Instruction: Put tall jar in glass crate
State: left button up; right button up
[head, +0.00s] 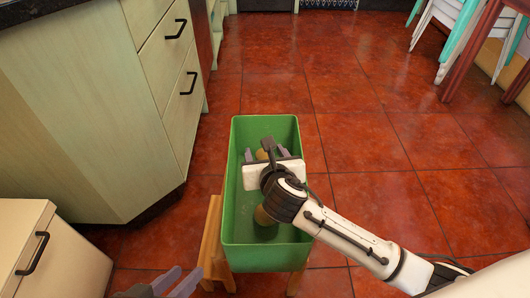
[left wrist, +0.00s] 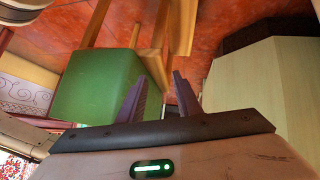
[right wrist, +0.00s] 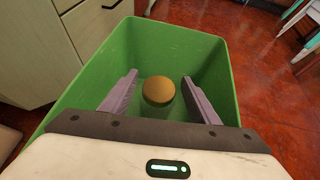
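The green crate (head: 285,240) stands in the middle of the head view. It also shows in the right wrist view (right wrist: 205,60) and from outside in the left wrist view (left wrist: 95,88). A jar with a round tan lid (right wrist: 158,91) stands inside it, between the spread fingers of my right gripper (right wrist: 158,98), with gaps on both sides. My right gripper (head: 265,153) is over the crate, open. My left gripper (head: 174,282) is open and empty, low outside the crate.
The crate rests on a wooden stool (head: 210,240). Pale green drawers (head: 165,90) stand close on the left, and a cream cabinet (head: 25,235) stands at the lower left. Chairs (head: 445,25) and a table leg are at the upper right. The red tiled floor is clear right of the crate.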

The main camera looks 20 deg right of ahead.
jog(key=shift+s+r, duration=0.15)
jog(key=shift+r, duration=0.05)
pick_arm(q)
jog(key=shift+s+a+n+y+p, duration=0.15)
jog(key=shift+s+a+y+p, duration=0.2)
jog(key=shift+a+p, duration=0.7)
jog(key=shift+s+a+n+y+p, duration=0.15)
jog(key=shift+a+y+p, duration=0.3)
jog(key=shift+p, duration=1.05)
pick_arm(e)
jog(key=v, duration=1.1)
jog(key=shift+s, duration=0.3)
